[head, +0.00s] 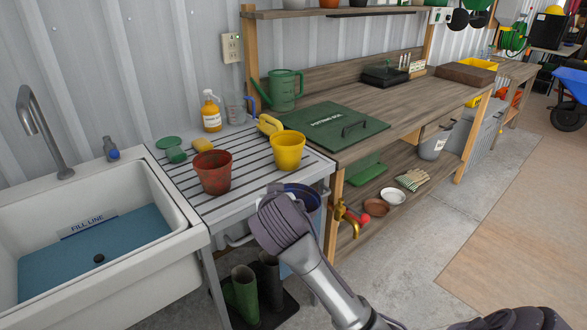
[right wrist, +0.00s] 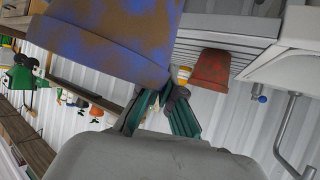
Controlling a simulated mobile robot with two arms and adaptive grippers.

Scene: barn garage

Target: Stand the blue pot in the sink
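The blue pot (head: 302,196) shows in the head view in front of the slatted drainboard's right front edge, partly hidden by my gripper. In the right wrist view the pot (right wrist: 110,35) is large and close, blue with rust-brown patches. My right gripper (right wrist: 163,105) has its teal fingers together at the pot's rim and appears to pinch it; the contact is partly hidden. In the head view the right gripper (head: 282,208) is mostly hidden behind its wrist. The white sink (head: 188,240) is at the left, with a blue-toned floor, a fill-line label and a drain. My left gripper is not in view.
A red pot (head: 213,172), yellow pot (head: 288,151), sponge (head: 202,145) and soap bottle (head: 211,111) stand on the slatted drainboard (head: 240,195) between sink and pot. A curved faucet (head: 40,130) rises behind the sink. Green boots (head: 245,294) stand below.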

